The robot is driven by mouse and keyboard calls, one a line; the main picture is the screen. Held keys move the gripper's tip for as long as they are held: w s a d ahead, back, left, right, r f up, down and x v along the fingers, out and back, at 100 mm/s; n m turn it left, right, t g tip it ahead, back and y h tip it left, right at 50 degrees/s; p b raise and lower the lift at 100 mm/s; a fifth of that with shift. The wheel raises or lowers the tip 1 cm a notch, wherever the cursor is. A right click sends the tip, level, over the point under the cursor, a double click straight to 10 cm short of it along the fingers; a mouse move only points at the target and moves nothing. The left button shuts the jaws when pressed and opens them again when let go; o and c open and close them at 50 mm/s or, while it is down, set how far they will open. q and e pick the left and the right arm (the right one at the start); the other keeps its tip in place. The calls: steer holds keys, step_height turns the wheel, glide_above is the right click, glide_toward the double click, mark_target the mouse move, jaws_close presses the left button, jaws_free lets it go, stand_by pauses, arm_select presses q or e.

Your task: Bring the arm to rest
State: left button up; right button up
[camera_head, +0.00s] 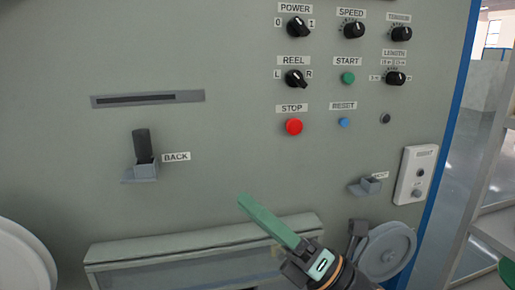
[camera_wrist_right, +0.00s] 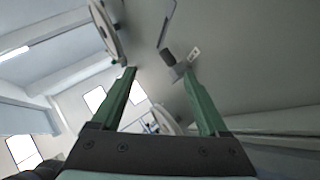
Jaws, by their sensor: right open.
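My right gripper (camera_head: 246,203) is in the lower middle of the head view, its green fingers pointing up and left in front of the grey machine panel (camera_head: 230,60). From the head the fingers overlap. In the right wrist view the two green fingers (camera_wrist_right: 158,72) stand well apart with nothing between them, so the gripper is open and empty. My left gripper is in neither view.
The panel carries a red stop button (camera_head: 294,126), a green start button (camera_head: 348,78), several knobs, and a dark handle (camera_head: 142,146) labelled BACK. A ledge (camera_head: 200,240) and a grey reel (camera_head: 387,250) are near my right gripper. A white disc (camera_head: 22,260) is lower left.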

steer(key=w+d+f+m+t+h, duration=0.1)
steer(key=d+f+m+t+h, duration=0.35)
steer(key=f+m+h, duration=0.6)
steer(key=w+d+f+m+t+h, duration=0.25)
steer(key=d+f+m+h, duration=0.3)
steer(key=f+m, duration=0.95)
steer(key=s+d+f+m+g+h, duration=0.2)
steer(key=s+f+m+g, duration=0.3)
steer(key=s+f, duration=0.55)
steer(key=s+d+f+m+g+h, duration=0.1)
steer(key=s+d+f+m+g, duration=0.25)
steer(key=s+f+m, duration=0.5)
arm_select(q)
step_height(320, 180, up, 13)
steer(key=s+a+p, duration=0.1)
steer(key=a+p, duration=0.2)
steer(key=p, duration=1.4)
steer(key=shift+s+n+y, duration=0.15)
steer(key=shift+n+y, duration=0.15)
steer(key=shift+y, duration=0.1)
arm_select(e)
step_height(320, 180, up, 10)
steer(key=d+n, duration=0.1)
steer(key=shift+s+d+r+n+h, duration=0.2)
steer(key=shift+d+n+h, duration=0.1)
steer(key=shift+d+h, duration=0.1)
